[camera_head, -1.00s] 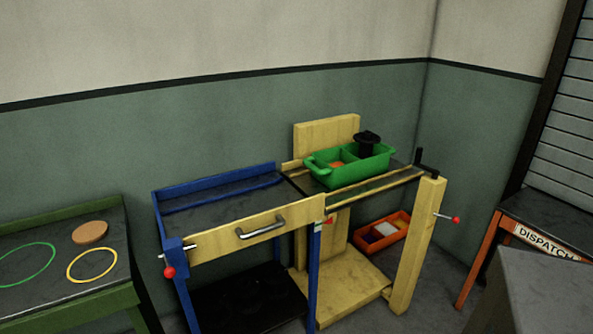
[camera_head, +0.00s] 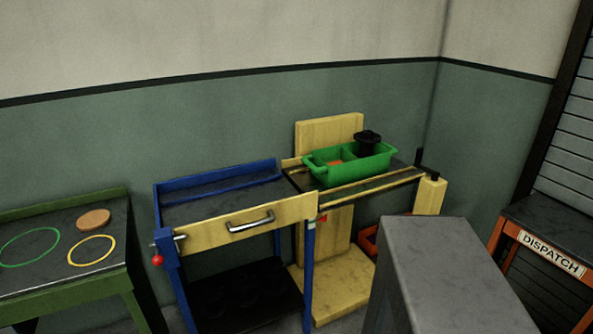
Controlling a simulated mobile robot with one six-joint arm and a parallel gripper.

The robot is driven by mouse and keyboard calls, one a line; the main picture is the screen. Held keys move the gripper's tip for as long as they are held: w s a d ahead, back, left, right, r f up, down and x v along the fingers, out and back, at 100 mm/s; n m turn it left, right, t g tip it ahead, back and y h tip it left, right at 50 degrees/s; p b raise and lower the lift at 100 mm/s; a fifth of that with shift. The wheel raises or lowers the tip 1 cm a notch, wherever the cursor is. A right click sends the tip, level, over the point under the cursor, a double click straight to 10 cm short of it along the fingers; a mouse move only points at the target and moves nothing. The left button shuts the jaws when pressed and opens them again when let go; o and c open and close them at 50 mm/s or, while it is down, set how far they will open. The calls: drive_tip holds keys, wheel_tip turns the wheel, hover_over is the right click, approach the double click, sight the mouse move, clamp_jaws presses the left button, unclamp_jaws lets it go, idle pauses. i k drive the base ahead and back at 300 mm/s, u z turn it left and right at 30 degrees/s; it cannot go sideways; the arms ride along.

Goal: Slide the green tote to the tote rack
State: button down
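The green tote (camera_head: 346,172) rests on the dark top of the yellow wooden stand (camera_head: 341,258), between its raised back board and its front rail (camera_head: 366,186). It has inner compartments. A black spool-like item (camera_head: 367,142) stands at its right part and something orange (camera_head: 334,162) lies inside. Left of the stand is a blue-framed bench (camera_head: 220,199) with a low back wall and an empty dark top. No label marks either one as the tote rack. My gripper is not in view.
A yellow board with a metal handle (camera_head: 250,222) spans the blue bench's front. A red-knobbed pin (camera_head: 157,260) sticks out at its left post. A grey block-like shape (camera_head: 430,275) hides the stand's lower right. A green table (camera_head: 60,230) stands left, an orange "DISPATCH" table (camera_head: 551,252) right.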

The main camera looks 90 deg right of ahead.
sight(336, 166)
drive_tip(key=z, duration=0.7)
drive_tip(key=k, duration=0.15)
drive_tip(key=u, duration=1.75)
drive_tip(key=k, duration=2.45)
drive_tip(key=z, duration=0.45)
